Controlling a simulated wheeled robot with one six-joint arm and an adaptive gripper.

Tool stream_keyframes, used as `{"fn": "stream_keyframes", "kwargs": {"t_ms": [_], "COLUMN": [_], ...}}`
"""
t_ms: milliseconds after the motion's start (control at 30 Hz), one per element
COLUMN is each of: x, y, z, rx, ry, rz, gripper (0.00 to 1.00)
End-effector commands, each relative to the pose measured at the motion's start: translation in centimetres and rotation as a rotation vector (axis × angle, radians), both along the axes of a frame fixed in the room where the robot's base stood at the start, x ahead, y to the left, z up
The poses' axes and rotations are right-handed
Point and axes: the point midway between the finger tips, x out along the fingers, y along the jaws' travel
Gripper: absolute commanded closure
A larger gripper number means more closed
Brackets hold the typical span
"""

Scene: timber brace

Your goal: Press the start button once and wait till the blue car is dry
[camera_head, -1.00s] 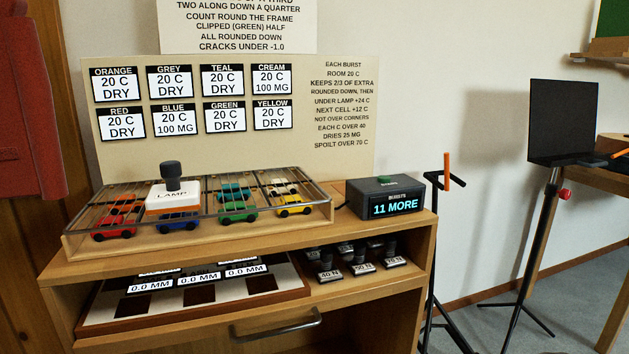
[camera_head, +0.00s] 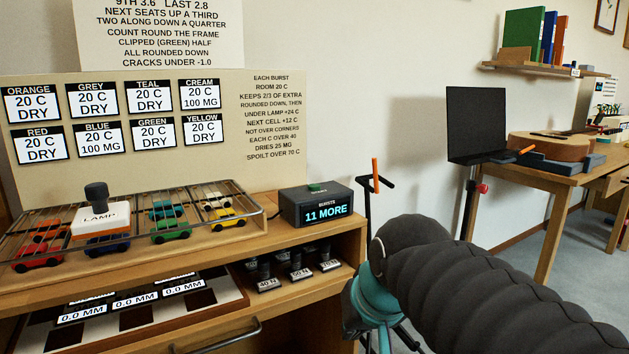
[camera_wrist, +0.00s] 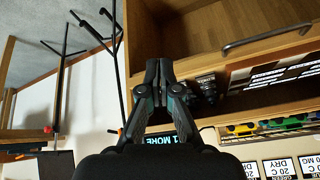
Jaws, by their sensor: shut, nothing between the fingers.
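The start button (camera_head: 316,187) is a small green cap on top of the dark burst box (camera_head: 300,208), whose display reads "11 MORE". The blue car (camera_head: 107,247) is in the front row of the wire-topped case, mostly hidden under the white lamp (camera_head: 99,220) with its dark knob. The BLUE card (camera_head: 99,138) reads 20 C, 100 MG. My gripper (camera_wrist: 158,66) is shut and empty in the wrist view. There the box's display (camera_wrist: 163,139) shows partly behind my fingers; the button is hidden. In the head view my arm fills the lower right, apart from the box.
The case (camera_head: 245,227) also holds red, green, yellow, orange, teal and cream cars. A shelf below bears a checkered board (camera_head: 160,312) and several weights (camera_head: 300,273). A stand with an orange bar (camera_head: 376,172) is right of the cabinet. A black panel (camera_head: 477,124) stands farther right.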

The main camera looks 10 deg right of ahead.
Motion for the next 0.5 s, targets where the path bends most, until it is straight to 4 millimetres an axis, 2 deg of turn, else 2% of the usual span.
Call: {"fn": "stream_keyframes", "kwargs": {"t_ms": [33, 200, 400, 500], "x": [2.4, 9.9, 18.8, 23.0], "y": [0.0, 0.2, 0.0, -0.3], "z": [2.8, 9.8, 16.6, 19.4], "rx": [0.025, 0.120, 0.231, 0.284], "ry": [-0.007, -0.040, -0.081, -0.101], "rz": [-0.017, -0.067, -0.113, -0.132], "gripper": [1.00, 1.00, 1.00, 1.00]}}
